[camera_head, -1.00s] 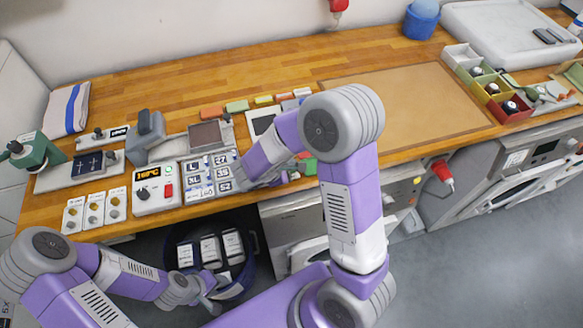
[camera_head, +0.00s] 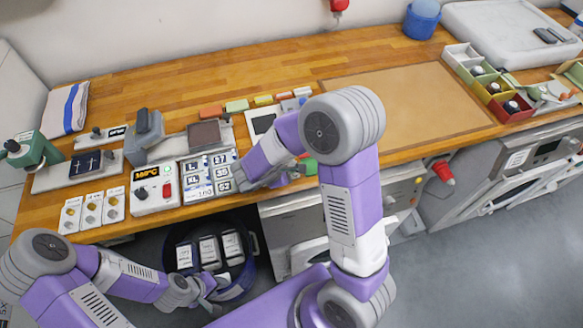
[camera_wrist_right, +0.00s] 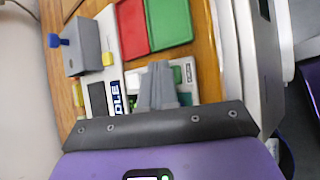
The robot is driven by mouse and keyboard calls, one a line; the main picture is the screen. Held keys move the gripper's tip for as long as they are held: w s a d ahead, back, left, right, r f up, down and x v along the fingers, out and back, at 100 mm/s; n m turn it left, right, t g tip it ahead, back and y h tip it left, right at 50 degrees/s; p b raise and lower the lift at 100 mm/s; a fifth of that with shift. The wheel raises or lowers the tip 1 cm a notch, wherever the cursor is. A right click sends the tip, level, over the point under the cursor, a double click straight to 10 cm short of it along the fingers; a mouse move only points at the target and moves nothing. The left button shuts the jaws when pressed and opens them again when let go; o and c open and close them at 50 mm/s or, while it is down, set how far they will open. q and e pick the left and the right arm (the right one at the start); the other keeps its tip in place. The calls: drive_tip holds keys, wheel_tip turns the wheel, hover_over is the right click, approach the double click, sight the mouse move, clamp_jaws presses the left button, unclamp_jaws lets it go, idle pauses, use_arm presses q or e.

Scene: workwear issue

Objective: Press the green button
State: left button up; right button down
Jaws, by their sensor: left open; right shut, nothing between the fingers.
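My right gripper (camera_wrist_right: 158,88) is shut and empty, pointing at a pale panel in the right wrist view. Green parts (camera_wrist_right: 178,75) show right beside its fingers; one may be the green button, but the fingers cover much of it, and contact cannot be told. A dark screen (camera_wrist_right: 97,99) and a label ending "DLE" (camera_wrist_right: 117,97) lie to the left. In the head view my right gripper (camera_head: 242,181) is low over the counter's front edge, beside the white label panel (camera_head: 196,180). My left gripper (camera_head: 218,292) is open, low in front of the counter.
Red (camera_wrist_right: 131,28) and green (camera_wrist_right: 168,20) trays lie beyond the panel. A grey box with a blue knob (camera_wrist_right: 57,41) stands left of it. A controller with a red switch (camera_head: 167,191) sits on the counter. The brown mat (camera_head: 405,105) is clear.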

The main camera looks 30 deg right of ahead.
drive_tip(key=shift+r+p, duration=0.5)
drive_tip(key=shift+r, duration=0.4)
drive_tip(key=shift+r, duration=0.1)
wheel_tip(320, 180, up, 5)
drive_tip(key=p, duration=0.3)
idle(0.4)
idle(0.5)
